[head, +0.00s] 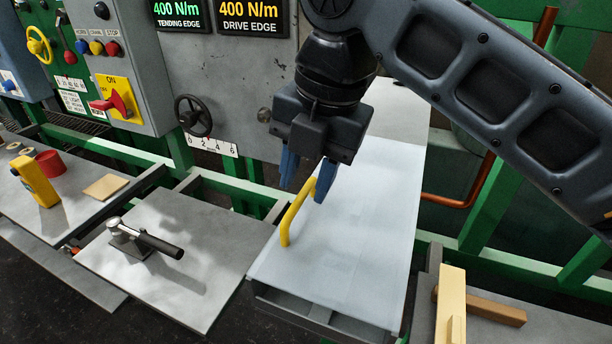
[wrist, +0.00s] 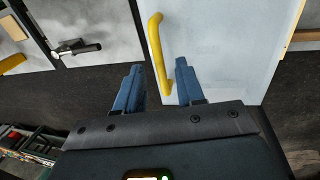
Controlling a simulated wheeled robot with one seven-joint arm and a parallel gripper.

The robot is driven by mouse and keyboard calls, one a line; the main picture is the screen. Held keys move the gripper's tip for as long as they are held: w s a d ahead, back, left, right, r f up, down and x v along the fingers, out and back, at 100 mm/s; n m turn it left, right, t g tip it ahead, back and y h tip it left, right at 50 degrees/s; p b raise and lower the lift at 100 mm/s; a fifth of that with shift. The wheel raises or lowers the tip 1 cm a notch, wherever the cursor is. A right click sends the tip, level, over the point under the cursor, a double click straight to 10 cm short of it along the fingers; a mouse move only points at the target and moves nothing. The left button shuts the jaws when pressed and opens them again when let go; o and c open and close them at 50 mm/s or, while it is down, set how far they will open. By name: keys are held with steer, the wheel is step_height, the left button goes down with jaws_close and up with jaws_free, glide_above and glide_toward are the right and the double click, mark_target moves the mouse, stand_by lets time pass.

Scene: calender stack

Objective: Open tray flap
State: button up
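The tray flap (head: 350,235) is a pale blue-grey panel lying over a tray, with a yellow bar handle (head: 291,219) on its left side. In the wrist view the flap (wrist: 225,40) fills the upper right, and its handle (wrist: 156,52) runs down toward my fingers. My gripper (head: 305,184) has two blue fingers, spread apart, at the far end of the handle. In the wrist view the handle's end lies between the fingertips of my gripper (wrist: 158,76), nearer the middle than either finger. I cannot tell whether a finger touches it.
A grey plate (head: 185,285) with a black-handled clamp (head: 146,240) lies left of the flap. A grey control cabinet (head: 245,85) with a black handwheel (head: 193,115) and green frame rails are behind.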

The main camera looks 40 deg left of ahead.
steer(key=shift+a+f, duration=0.1)
steer(key=shift+f, duration=0.5)
jaws_close()
stand_by(0.3)
